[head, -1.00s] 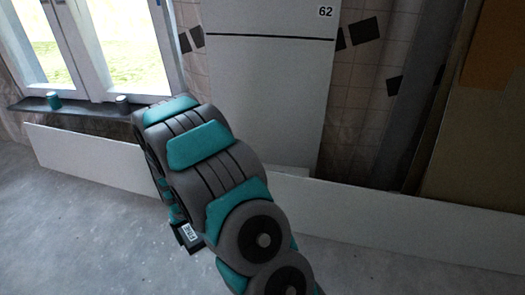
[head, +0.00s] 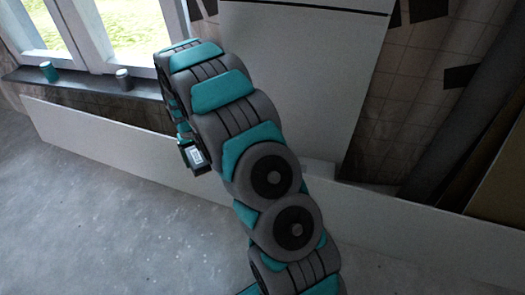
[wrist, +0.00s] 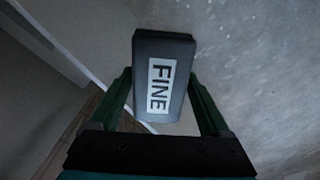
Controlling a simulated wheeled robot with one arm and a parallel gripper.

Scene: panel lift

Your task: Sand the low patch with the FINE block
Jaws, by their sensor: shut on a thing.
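The FINE block (wrist: 177,65) is a dark grey block with a white label reading FINE. It fills the middle of the wrist view, between the two green fingers of my gripper (wrist: 163,98), which is shut on it. In the head view the block (head: 196,157) shows as a small dark shape with a pale label, beside my arm and in front of the low white board. My gripper is mostly hidden behind my arm there. I cannot make out a distinct low patch in either view.
A low white board (head: 105,145) runs along the wall at floor level. A teal can (head: 48,72) and a grey can (head: 123,79) stand on the dark windowsill (head: 85,88). A tall white panel (head: 315,75) stands behind my arm. Grey floor (head: 90,235) is clear at left.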

